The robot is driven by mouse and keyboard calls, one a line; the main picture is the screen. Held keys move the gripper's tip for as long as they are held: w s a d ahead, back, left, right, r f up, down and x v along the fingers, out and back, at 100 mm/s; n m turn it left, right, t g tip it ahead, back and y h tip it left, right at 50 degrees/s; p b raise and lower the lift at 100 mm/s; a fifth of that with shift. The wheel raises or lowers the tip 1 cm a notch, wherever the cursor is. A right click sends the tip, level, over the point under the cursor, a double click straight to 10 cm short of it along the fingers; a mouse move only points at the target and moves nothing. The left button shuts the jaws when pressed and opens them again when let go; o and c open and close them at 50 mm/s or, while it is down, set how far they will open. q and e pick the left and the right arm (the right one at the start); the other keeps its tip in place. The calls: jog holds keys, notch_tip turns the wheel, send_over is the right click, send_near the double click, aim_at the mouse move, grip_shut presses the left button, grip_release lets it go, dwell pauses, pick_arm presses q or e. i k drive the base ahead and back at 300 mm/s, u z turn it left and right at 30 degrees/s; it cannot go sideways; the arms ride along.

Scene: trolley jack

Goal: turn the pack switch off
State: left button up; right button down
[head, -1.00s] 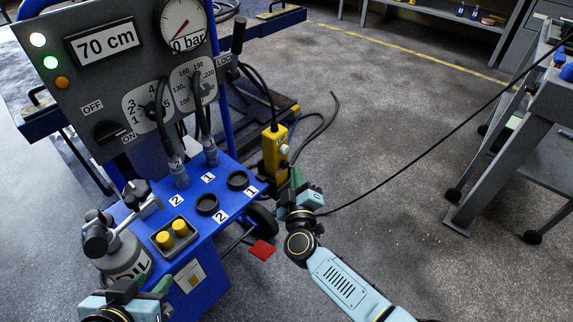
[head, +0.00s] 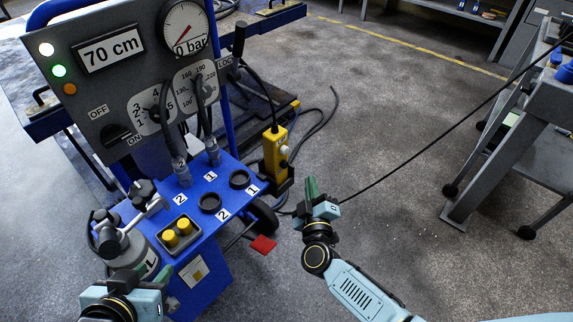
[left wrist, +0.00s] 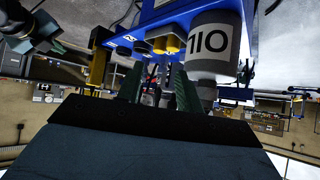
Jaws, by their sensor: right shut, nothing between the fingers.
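The pack switch (head: 115,133) is a black rotary knob on the grey front panel, between the labels OFF and ON. Its handle appears to point toward ON. My left gripper (head: 143,275) is low at the left, in front of the grey OIL canister and well below the switch. In the left wrist view, its green fingers (left wrist: 156,78) stand apart with nothing held. My right gripper (head: 312,188) is shut and empty over the floor, right of the blue unit and apart from the yellow pendant. The switch cannot be made out in the left wrist view.
The OIL canister (head: 135,255) and yellow buttons (head: 178,232) are close to my left gripper. Hoses (head: 172,140) hang before the panel. The yellow pendant (head: 276,150) stands at the unit's right, with a red pedal (head: 263,245) below.

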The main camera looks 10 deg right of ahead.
aim_at(112, 135)
jog(key=k, duration=1)
